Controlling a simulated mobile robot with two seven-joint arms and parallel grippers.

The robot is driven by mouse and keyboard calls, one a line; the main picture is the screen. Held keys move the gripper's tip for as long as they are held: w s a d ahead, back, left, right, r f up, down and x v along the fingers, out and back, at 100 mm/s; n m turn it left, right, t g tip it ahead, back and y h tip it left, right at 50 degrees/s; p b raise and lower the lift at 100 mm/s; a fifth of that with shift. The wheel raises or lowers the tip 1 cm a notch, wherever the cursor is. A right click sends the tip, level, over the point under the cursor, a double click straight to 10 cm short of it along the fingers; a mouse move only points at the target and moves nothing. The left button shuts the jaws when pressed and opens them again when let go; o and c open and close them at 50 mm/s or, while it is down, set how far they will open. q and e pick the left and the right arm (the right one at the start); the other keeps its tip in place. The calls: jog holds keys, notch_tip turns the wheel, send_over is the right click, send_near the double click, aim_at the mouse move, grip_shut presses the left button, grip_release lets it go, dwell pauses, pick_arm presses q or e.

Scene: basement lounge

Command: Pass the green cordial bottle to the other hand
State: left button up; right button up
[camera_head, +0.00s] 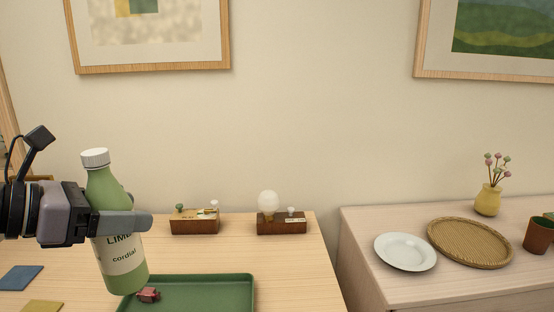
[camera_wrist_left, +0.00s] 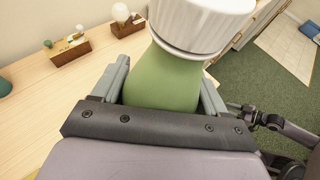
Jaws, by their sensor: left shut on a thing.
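The green cordial bottle (camera_head: 122,262) has a white cap and a pale label with "LIME" and "cordial" on it. It leans slightly, cap to the left, in front of the wooden table. My left gripper (camera_head: 146,222) comes in from the left and is shut around the bottle's body, below the shoulder. In the left wrist view the bottle (camera_wrist_left: 165,80) stands between the two grey fingers, its cap toward the camera. No right gripper shows in the head view.
A green tray (camera_head: 225,281) with a small red object (camera_head: 148,295) lies behind and right of the bottle. Two small wooden blocks with knobs, one with a bulb (camera_head: 268,203), stand at the table's back. A sideboard at right holds a white plate (camera_head: 405,252) and woven tray (camera_head: 470,243).

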aim_at(143, 257)
pick_arm(q)
jog(key=shift+m+g+h, duration=0.5)
jog(key=shift+m, duration=0.1)
jog(key=f, duration=0.2)
jog(key=d+f, duration=0.1)
jog(key=f, duration=0.2)
jog(key=s+f, duration=0.1)
jog(key=f, duration=0.1)
jog(key=shift+s+d+f, duration=0.1)
jog(key=shift+d+f, duration=0.15)
jog(key=shift+d, duration=0.1)
jog(key=s+f, duration=0.4)
jog(key=f, duration=0.6)
jog(key=shift+s+a+m+h, duration=0.2)
jog(key=shift+m+h, duration=0.1)
jog(key=shift+m, duration=0.1)
jog(key=shift+g, duration=0.3)
jog(key=d+r+m+g, duration=0.1)
jog(key=d+m+g, duration=1.3)
jog(key=d, duration=1.3)
jog(key=shift+s+r+g, duration=0.15)
jog(key=shift+r+g, duration=0.25)
jog(key=shift+g, duration=0.6)
